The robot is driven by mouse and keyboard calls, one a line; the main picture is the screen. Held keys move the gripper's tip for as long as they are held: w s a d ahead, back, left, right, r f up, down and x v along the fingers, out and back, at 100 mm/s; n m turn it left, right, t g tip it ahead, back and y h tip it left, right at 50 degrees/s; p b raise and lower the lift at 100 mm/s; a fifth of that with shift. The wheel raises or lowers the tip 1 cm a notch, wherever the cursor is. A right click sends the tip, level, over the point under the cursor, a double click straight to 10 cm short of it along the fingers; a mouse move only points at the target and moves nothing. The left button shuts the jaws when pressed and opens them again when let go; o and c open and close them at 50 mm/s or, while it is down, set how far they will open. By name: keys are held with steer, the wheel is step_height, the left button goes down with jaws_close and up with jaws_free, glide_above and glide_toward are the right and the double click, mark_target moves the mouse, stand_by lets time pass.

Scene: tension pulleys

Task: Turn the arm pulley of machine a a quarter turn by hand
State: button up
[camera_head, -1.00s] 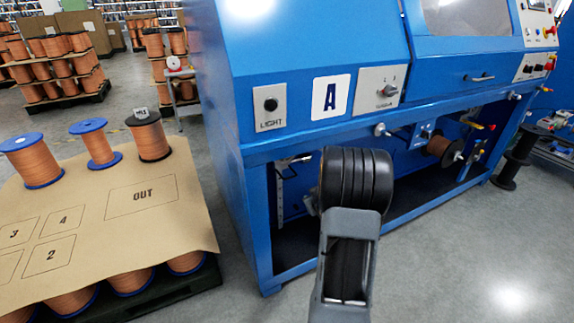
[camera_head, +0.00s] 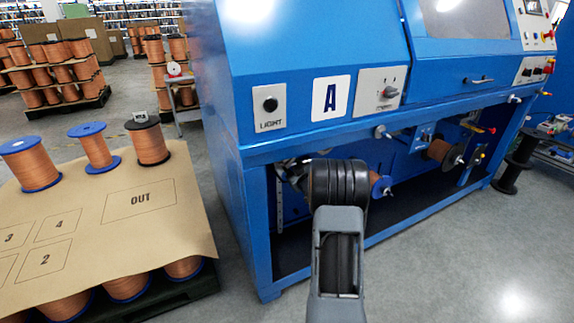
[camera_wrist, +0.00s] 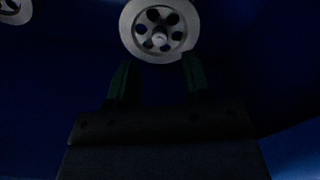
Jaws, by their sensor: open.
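Machine A (camera_head: 232,180) is a blue cabinet with an "A" plate, and my arm reaches into its open lower bay. In the wrist view a pale grey pulley (camera_wrist: 133,32), with round holes around its hub, is ahead at the top centre. I take it for the arm pulley. My gripper (camera_wrist: 157,75) is open, with one dark green finger below the pulley's left side and one near its lower right rim. Nothing is visibly held. I cannot tell if a finger touches the rim. In the head view my arm hides my gripper and this pulley.
A second grey wheel (camera_wrist: 14,10) shows partly at the wrist view's top left corner. In the bay are a blue flanged spool (camera_head: 380,187) and a copper spool (camera_head: 440,150).

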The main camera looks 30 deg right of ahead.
mark_target(287, 161)
steer(key=shift+w+d+b, duration=0.2)
steer(key=shift+w, duration=1)
steer(key=shift+w+d+b, duration=0.15)
steer(key=shift+w+b, duration=0.05)
steer(key=shift+w, duration=1)
steer(key=shift+c, duration=0.4)
jaws_close()
